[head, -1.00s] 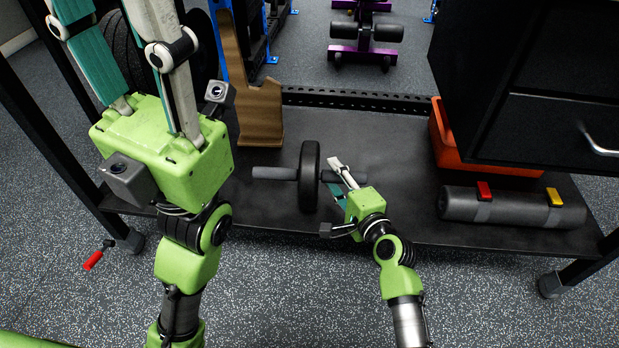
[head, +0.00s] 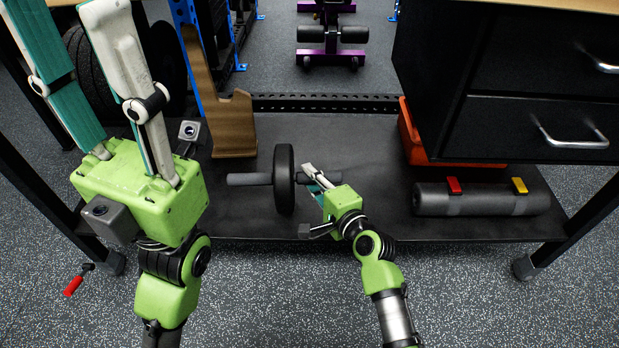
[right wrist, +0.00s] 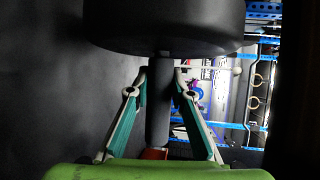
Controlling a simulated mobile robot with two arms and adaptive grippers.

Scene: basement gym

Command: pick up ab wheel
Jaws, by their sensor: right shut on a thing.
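The ab wheel (head: 284,180) is a black wheel with a grey handle on each side, at the middle of the low black shelf (head: 350,215). Its wheel part also shows large at the top of the right wrist view (right wrist: 165,25). My right gripper (head: 312,172) is shut on the right handle, one finger on each side of it in the right wrist view. I cannot tell whether the wheel touches the shelf. My left gripper (head: 70,45) is raised in front at the upper left, its fingers spread apart and their tips cut off by the frame.
A grey foam roller (head: 480,198) with red and yellow pieces on it lies at the shelf's right. An orange bin (head: 415,140) stands behind it. A black drawer unit (head: 520,95) overhangs there. A brown board (head: 232,125) stands behind the wheel. Shelf legs flank both sides.

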